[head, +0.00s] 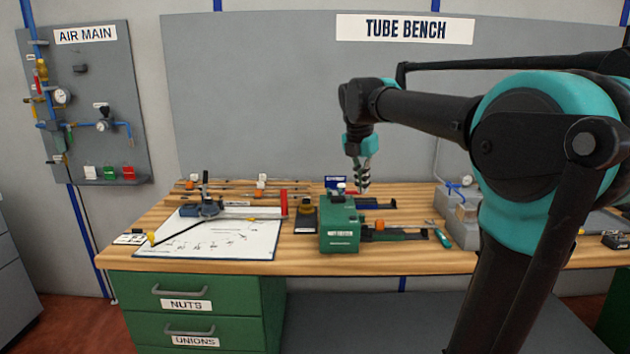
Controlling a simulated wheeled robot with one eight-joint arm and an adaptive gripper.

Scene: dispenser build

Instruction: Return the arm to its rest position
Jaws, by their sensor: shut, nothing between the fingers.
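My gripper (363,186) is at the end of my black and teal arm, pointing down above the back middle of the wooden bench (285,262). It is shut and holds nothing. Its tip shows just behind and to the right of the green dispenser box (341,228) in this view. I cannot tell how high it is above the bench or whether it touches anything. My arm reaches in from the right side of the picture and is bent at the elbow.
A white drawing sheet (222,243) lies at the bench's left, with a bending tool (207,207) on it. A grey block (458,212) stands right, partly behind my arm. Green drawers (188,305) sit below. The AIR MAIN panel (85,110) is on the left wall.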

